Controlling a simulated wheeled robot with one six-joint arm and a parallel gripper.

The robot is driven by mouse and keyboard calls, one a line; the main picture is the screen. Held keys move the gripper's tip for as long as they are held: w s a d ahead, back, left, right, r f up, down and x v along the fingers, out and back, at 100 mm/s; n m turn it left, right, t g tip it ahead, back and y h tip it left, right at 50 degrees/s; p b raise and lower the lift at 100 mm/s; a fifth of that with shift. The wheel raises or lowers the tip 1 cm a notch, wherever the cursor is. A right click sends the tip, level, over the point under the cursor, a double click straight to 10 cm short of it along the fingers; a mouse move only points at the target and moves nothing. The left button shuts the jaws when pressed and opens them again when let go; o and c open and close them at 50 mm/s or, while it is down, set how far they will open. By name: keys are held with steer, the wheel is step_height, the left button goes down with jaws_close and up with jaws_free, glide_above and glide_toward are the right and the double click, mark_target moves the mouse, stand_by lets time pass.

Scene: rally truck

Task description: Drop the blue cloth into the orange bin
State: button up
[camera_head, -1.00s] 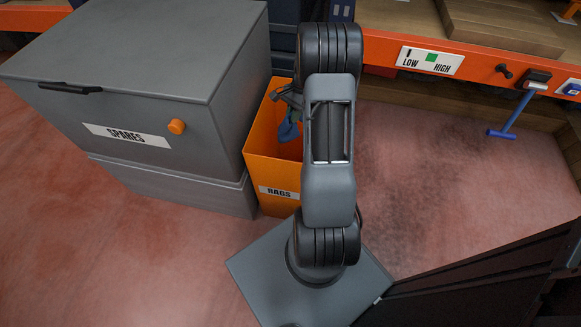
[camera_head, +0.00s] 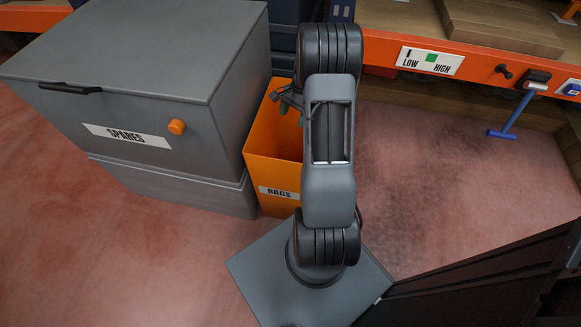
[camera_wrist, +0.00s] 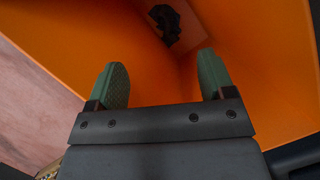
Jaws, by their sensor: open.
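The orange bin (camera_head: 268,140) with a RAGS label stands on the floor between the grey chest and my arm. My gripper (camera_head: 290,97) is over the bin's opening, partly hidden behind my arm. In the wrist view my gripper (camera_wrist: 163,82) has its two green-padded fingers wide apart with nothing between them. The bin's orange walls (camera_wrist: 60,40) surround them in that view. No blue cloth shows in the head view.
The grey SPARES chest (camera_head: 150,70) with an orange knob stands close to the bin's left side. An orange-edged workbench (camera_head: 480,68) runs along the back right, with a blue T-shaped handle (camera_head: 514,115) at its front. The floor below it is clear.

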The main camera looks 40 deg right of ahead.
steer(key=o, duration=0.4)
steer(key=shift+w+d+r+h+p, duration=0.15)
steer(key=shift+r+h+p, duration=0.25)
steer(key=shift+r+p, duration=0.45)
steer(key=shift+s+d+r+h+p, duration=0.1)
steer(key=shift+d+r+h+p, duration=0.25)
steer(key=shift+r, duration=0.75)
steer(key=shift+w+d+r+h+p, duration=0.1)
steer(key=shift+r+h+p, duration=0.35)
steer(key=shift+r+p, duration=0.5)
steer(key=shift+r, duration=0.1)
steer(key=r+p, duration=0.1)
steer(key=r, duration=0.3)
steer(key=d+r+p, duration=0.1)
steer(key=r, duration=0.4)
steer(key=d+r+p, duration=0.1)
steer(key=r, duration=0.3)
steer(key=shift+w+r+p, duration=0.2)
steer(key=shift+r+p, duration=0.1)
